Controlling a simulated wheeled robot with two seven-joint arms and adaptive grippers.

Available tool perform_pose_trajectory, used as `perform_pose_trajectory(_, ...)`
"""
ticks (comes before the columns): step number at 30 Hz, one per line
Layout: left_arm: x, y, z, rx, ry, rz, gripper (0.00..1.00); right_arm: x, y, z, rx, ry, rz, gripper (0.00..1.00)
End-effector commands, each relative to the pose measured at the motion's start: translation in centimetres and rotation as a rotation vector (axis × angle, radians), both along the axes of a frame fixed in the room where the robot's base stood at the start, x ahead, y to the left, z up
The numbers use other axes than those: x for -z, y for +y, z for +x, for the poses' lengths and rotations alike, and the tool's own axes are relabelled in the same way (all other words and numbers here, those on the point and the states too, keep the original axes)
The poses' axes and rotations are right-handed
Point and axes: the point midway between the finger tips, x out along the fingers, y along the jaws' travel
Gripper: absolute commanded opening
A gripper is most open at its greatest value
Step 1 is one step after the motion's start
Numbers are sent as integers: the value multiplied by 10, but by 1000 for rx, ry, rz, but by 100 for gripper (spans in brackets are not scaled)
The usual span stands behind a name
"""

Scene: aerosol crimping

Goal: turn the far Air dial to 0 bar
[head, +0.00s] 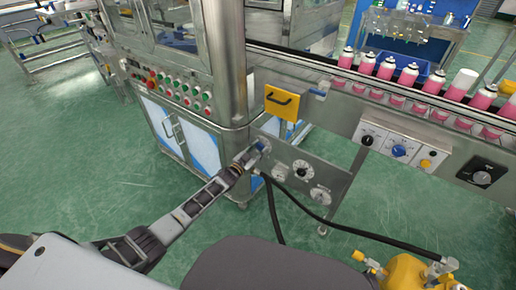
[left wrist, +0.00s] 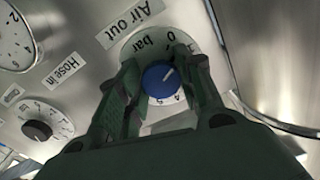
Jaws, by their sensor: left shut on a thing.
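The blue Air dial (left wrist: 160,80) sits on a white round scale in the left wrist view, below an "Air out" label (left wrist: 135,22). The scale's 0 (left wrist: 171,37) is near the top. The dial's white pointer line slants up and to the right; its exact reading is unclear. My left gripper (left wrist: 164,88) is shut around the dial, one finger on each side, hiding parts of the scale. In the head view my left gripper (head: 252,154) reaches the left end of the steel panel (head: 335,181) and largely hides the dial. My right gripper is not in view.
A black knob (head: 301,169) and a gauge (head: 320,195) are beside the dial. A black hose (head: 335,226) runs from the panel to yellow equipment (head: 408,271). Pink cans (head: 407,75) line the conveyor.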

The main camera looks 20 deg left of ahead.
Motion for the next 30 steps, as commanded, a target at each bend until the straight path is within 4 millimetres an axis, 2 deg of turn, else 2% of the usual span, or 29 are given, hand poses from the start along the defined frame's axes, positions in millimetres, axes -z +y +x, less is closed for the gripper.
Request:
perform_pose_trajectory(13,1,0,0,-2,110,-297,12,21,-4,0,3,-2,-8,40)
perform_pose_trajectory(30,1,0,-1,-2,133,-359,12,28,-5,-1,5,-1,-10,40)
